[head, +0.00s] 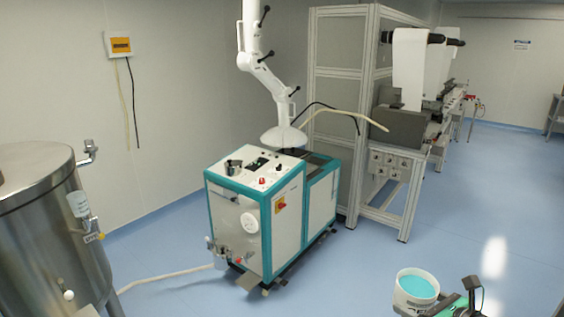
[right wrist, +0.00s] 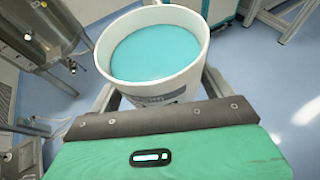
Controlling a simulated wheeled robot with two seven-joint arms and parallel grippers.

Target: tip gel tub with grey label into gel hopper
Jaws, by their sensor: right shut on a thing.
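A white open tub (head: 402,297) full of turquoise gel is at the bottom right of the head view. It fills the top middle of the right wrist view (right wrist: 185,62), upright, with a grey label (right wrist: 165,95) partly hidden by my gripper. My right gripper (head: 440,303) is shut on the tub, with a finger on each side of it. The teal-framed white machine (head: 285,215) stands in the middle of the head view. A dark opening (head: 318,160) on its top, below a white extraction hood, may be the gel hopper; I cannot tell for sure. My left gripper is not in view.
A steel tank (head: 45,225) stands at the left, with a hose on the floor towards the machine. A jointed white extraction arm (head: 268,75) hangs over the machine. A metal frame with white rolls (head: 409,65) stands behind. The blue floor between tub and machine is clear.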

